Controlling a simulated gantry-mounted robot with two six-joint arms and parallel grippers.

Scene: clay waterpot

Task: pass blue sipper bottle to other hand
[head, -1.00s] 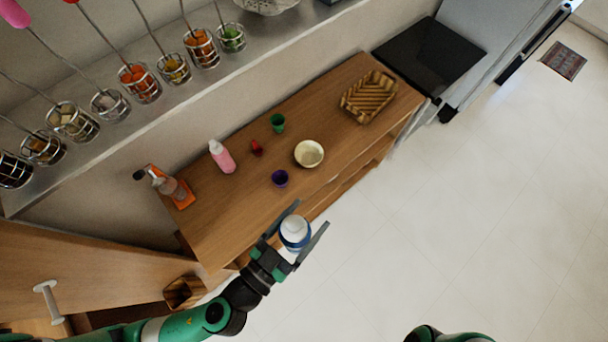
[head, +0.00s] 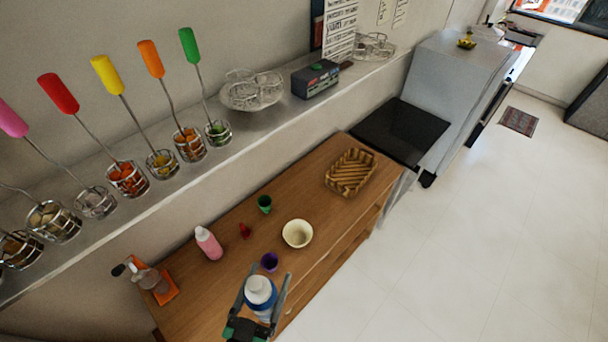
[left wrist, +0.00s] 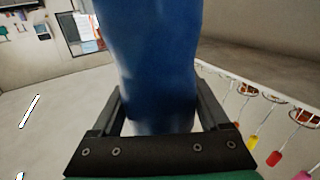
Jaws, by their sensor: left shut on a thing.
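The blue sipper bottle (head: 259,292) has a white top and a blue body. My left gripper (head: 266,290) is shut on it and holds it at the front edge of the wooden counter in the head view. In the left wrist view the bottle's blue body (left wrist: 155,65) fills the middle, between the two fingers (left wrist: 160,115). Its lower end looks white there. My right gripper is not in view.
The floor (head: 440,260) at right is clear.

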